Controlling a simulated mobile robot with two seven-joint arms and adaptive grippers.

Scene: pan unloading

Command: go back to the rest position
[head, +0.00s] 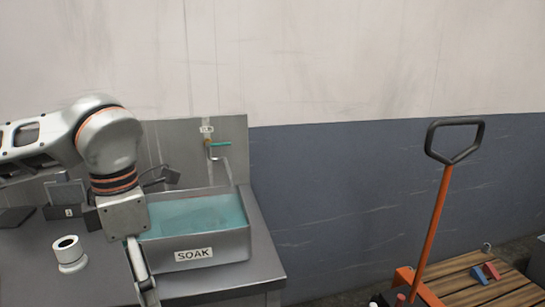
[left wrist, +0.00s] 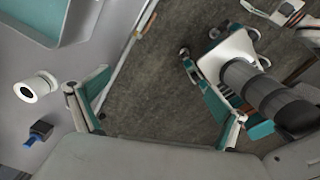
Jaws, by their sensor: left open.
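My left arm comes in from the left in the head view, with the wrist over the metal counter (head: 95,285) in front of the soak basin. My left gripper (head: 147,288) points down there, partly cut off by the bottom edge. In the left wrist view the left gripper (left wrist: 135,78) has its two teal-padded fingers spread wide. Nothing is between them; the grey floor shows below, beyond the counter edge. My right gripper is in neither view.
The basin marked SOAK (head: 203,256) holds teal water close beside my left wrist. A white cylinder (head: 69,254) stands on the counter, also in the left wrist view (left wrist: 36,87). An orange-handled pallet truck (head: 433,232) and wooden pallet (head: 465,287) are at right.

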